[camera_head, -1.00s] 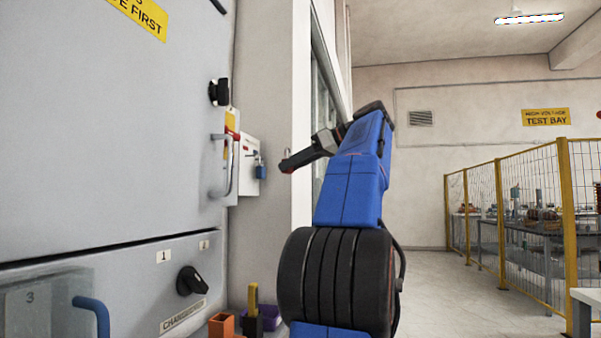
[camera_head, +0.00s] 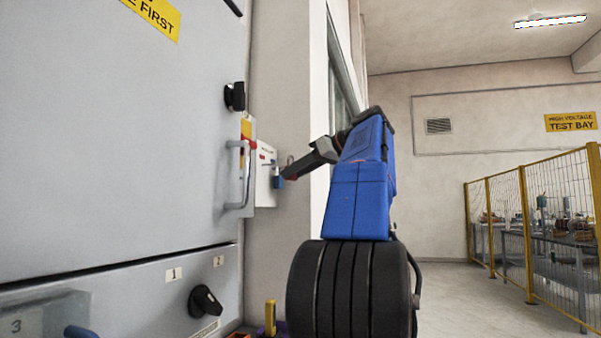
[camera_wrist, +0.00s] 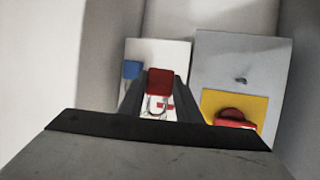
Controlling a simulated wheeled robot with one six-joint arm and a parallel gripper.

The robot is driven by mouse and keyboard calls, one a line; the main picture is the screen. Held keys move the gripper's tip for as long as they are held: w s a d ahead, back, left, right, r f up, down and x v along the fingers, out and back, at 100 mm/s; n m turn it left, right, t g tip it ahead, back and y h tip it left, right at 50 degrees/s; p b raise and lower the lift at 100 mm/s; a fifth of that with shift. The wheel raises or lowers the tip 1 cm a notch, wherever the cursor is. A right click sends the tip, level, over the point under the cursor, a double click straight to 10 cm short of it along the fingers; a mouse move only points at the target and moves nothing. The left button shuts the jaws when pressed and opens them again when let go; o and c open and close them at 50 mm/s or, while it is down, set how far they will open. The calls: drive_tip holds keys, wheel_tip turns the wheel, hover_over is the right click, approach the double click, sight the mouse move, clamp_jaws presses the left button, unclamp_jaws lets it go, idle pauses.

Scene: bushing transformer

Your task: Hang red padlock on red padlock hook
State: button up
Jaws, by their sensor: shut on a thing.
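The red padlock (camera_wrist: 159,82) is held between the two fingers of my gripper (camera_wrist: 159,92) in the wrist view, its silver shackle showing. In the head view my gripper (camera_head: 288,174) is beside the white board (camera_head: 265,186), with only a little of the padlock's red and its shackle visible. The white board (camera_wrist: 174,52) lies beyond the padlock in the wrist view. A red mark (camera_wrist: 166,106) shows on it, partly behind the shackle. I cannot make out the red hook clearly, or whether the shackle touches it.
A blue padlock (camera_head: 278,181) hangs at the board, close to my gripper; it also shows in the wrist view (camera_wrist: 131,70). A grey cabinet with a handle (camera_head: 241,175) stands left. A yellow plate with a red knob (camera_wrist: 235,115) sits beside the board.

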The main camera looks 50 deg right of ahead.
drive_tip(key=w+a, duration=0.1)
drive_tip(key=w, duration=0.3)
drive_tip(key=w+a+f, duration=0.1)
drive_tip(key=w, duration=0.1)
drive_tip(key=shift+a, duration=0.3)
drive_tip(key=shift+w+f, duration=0.15)
drive_tip(key=shift+f, duration=0.05)
idle(0.6)
idle(0.6)
drive_tip(key=o, duration=1.2)
